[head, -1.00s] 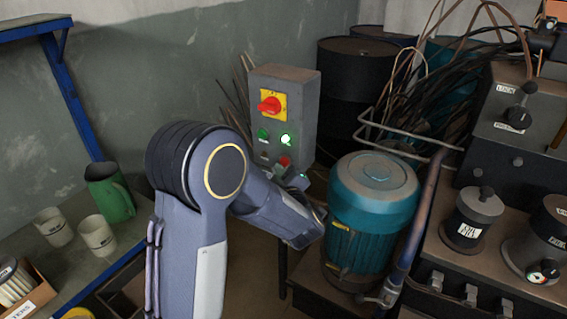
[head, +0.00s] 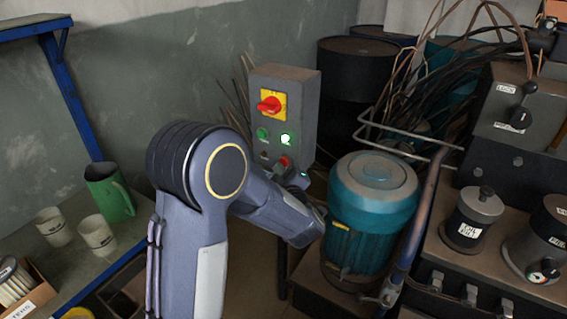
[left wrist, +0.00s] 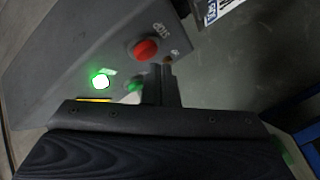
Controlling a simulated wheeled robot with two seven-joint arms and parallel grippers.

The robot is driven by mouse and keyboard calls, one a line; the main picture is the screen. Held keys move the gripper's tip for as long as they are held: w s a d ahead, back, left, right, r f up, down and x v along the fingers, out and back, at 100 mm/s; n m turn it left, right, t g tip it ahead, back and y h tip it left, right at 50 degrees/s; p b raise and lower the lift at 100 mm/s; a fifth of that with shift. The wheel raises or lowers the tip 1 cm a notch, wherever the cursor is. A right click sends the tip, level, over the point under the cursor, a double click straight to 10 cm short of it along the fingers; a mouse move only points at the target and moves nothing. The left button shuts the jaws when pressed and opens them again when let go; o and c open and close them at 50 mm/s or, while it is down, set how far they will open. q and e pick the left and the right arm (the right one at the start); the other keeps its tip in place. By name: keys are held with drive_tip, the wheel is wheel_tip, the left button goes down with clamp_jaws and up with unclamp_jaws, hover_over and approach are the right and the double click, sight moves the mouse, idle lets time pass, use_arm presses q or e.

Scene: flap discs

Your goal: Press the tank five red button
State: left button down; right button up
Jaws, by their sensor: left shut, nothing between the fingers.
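A grey control box (head: 296,92) stands on a post against the wall. It has a red rotary switch (head: 269,104) on a yellow plate, a green button (head: 262,133), a lit green lamp (head: 287,139) and a red button (head: 284,161) low on its face. My left gripper (head: 282,170) is at the box's lower front, mostly hidden by my own arm. In the left wrist view its shut, empty fingers (left wrist: 163,72) are close to the box face, just beside a red round control (left wrist: 145,50). Contact cannot be told. No tank five label is readable.
A teal motor-like tank (head: 372,195) stands right of the box, beside a bent metal rail (head: 410,140). Dark drums (head: 355,75) and loose cables are behind. A bench with a green jug (head: 109,193) and mugs (head: 97,233) is at left; machinery fills the right.

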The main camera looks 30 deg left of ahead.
use_arm(q)
drive_tip(key=shift+w, duration=0.25)
drive_tip(key=shift+w, duration=0.5)
idle(0.7)
drive_tip(key=shift+s, duration=0.15)
drive_tip(key=shift+s+b, duration=0.3)
drive_tip(key=shift+s, duration=0.45)
drive_tip(key=s, duration=0.5)
drive_tip(key=shift+a+b, duration=0.2)
drive_tip(key=shift+b, duration=0.2)
idle(0.6)
